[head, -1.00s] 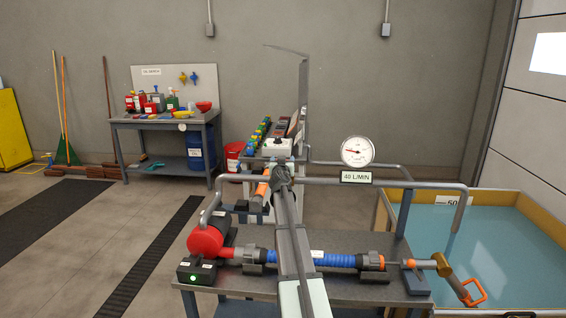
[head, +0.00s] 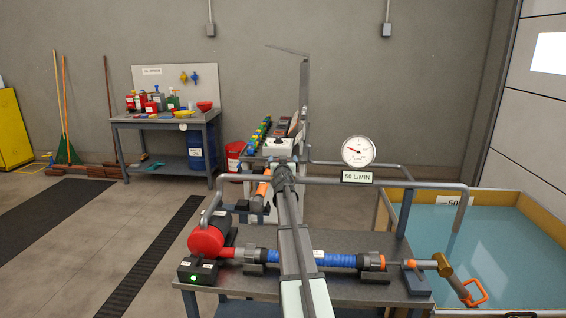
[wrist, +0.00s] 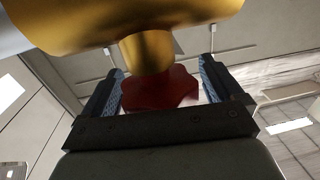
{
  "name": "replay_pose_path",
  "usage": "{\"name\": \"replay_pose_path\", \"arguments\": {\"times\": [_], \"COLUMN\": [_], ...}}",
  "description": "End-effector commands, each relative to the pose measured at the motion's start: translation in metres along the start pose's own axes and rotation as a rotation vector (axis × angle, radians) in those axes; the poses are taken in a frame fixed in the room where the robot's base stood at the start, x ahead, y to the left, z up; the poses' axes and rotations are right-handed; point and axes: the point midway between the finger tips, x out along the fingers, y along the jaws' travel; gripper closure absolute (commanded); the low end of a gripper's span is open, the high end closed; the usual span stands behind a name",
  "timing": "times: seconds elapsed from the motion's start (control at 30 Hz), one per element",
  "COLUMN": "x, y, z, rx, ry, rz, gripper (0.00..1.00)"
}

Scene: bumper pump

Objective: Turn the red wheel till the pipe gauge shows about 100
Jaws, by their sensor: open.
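The red wheel (wrist: 160,92) shows dark red and lobed in the wrist view, on a short stem of a gold-coloured body (wrist: 130,22). My gripper (wrist: 162,78) is open, with one blue-padded finger on each side of the wheel. Whether the pads touch it I cannot tell. The round white pipe gauge (head: 358,151) stands above the pipe in the head view, its needle pointing to the upper left. The plate below it (head: 357,177) reads 50 L/MIN. I cannot make out the wheel or my fingers in the head view.
A water tank (head: 500,235) stands at the right. A grey pipe (head: 400,183) runs above the bench.

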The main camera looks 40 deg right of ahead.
Motion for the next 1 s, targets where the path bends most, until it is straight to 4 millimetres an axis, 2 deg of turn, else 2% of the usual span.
{"name": "replay_pose_path", "arguments": {"times": [0.17, 0.37, 0.57, 0.8, 1.0], "x": [-0.002, -0.017, -0.048, -0.096, -0.128], "y": [0.000, 0.000, 0.001, 0.001, 0.000], "z": [0.000, 0.000, 0.000, 0.001, 0.000], "rx": [0.000, 0.000, 0.000, 0.000, 0.000], "ry": [0.000, 0.000, 0.000, 0.000, 0.000], "rz": [0.000, 0.000, 0.000, 0.001, 0.000], "gripper": [0.07, 0.07, 0.07, 0.07, 0.07]}}
